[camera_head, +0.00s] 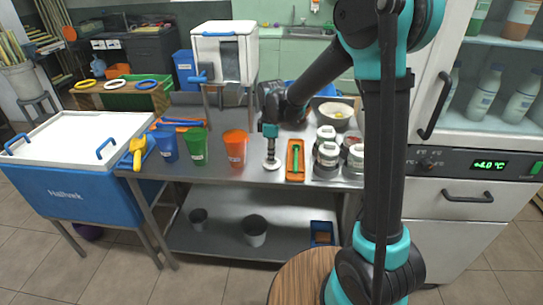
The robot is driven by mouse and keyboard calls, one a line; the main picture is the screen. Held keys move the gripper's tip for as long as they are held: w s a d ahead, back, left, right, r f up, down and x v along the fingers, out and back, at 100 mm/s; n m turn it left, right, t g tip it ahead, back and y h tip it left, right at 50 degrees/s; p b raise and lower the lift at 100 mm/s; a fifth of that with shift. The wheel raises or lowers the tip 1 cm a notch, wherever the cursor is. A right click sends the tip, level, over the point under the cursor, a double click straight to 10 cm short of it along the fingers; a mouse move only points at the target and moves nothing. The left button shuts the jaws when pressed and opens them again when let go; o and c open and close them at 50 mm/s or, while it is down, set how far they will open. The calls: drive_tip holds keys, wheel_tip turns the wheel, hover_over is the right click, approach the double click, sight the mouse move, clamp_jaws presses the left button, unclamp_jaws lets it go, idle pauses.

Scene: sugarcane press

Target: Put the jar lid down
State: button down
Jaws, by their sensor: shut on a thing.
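My gripper (270,154) points down over the front part of the steel table (222,172). A pale round disc, which looks like the jar lid (271,166), lies flat at its fingertips, at or just above the tabletop. I cannot tell whether the lid touches the table. My gripper is shut on it; the fingers are small and partly blend with it. Several jars (327,153) with pale tops stand close together to the right, beyond an orange tray (295,172) with a green-handled tool in it.
An orange cup (236,146), a green cup (198,146) and a blue cup (166,144) stand left of my gripper. A white bowl (334,116) is behind the jars. A blue cooler (85,194) stands at left, a fridge (480,150) at right.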

drive_tip(key=c, duration=1.5)
unclamp_jaws()
drive_tip(key=shift+f, duration=0.1)
wheel_tip(320, 180, up, 12)
drive_tip(key=shift+s, duration=0.1)
